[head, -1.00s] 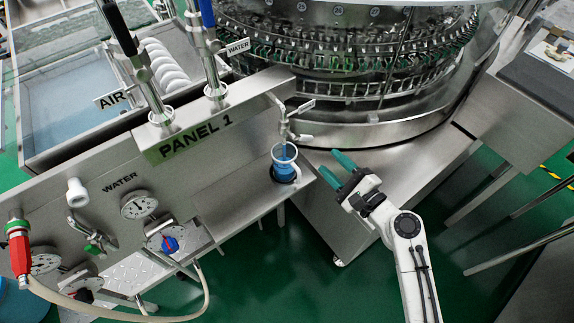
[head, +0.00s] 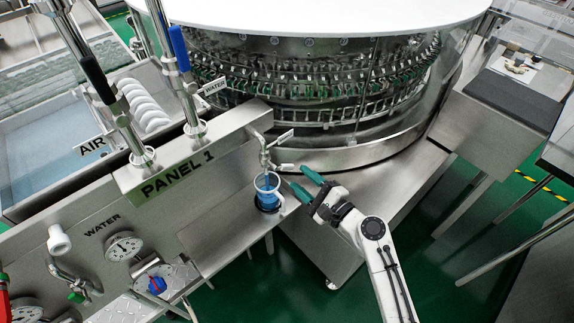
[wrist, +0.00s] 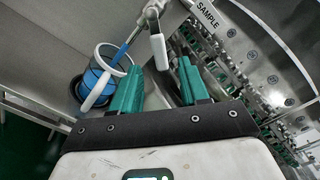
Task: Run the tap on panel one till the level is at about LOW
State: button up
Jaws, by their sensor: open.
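The tap (head: 264,155) is at the right end of panel one (head: 190,170), with a small lever (head: 284,167) pointing right. In the wrist view the pale lever (wrist: 158,50) shows just beyond and between my fingertips. A clear cup with white rims (head: 267,182) stands below the spout, with blue liquid in its lower part. In the wrist view a blue stream (wrist: 125,50) runs from the spout into the cup (wrist: 103,75). Level marks are too small to read. My gripper (head: 306,183) is open and empty, its green fingers just right of the cup, near the lever.
The round washer (head: 320,100) stands close behind the tap. A SAMPLE sign (wrist: 207,17) is beside the tap. Green floor is open at lower right.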

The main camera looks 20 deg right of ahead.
aim_at(289, 168)
jog(key=x, duration=0.6)
jog(key=shift+w+a+p, duration=0.1)
jog(key=shift+w+p, duration=0.1)
jog(key=shift+p, duration=0.1)
jog(key=shift+c, duration=0.4)
grip_shut()
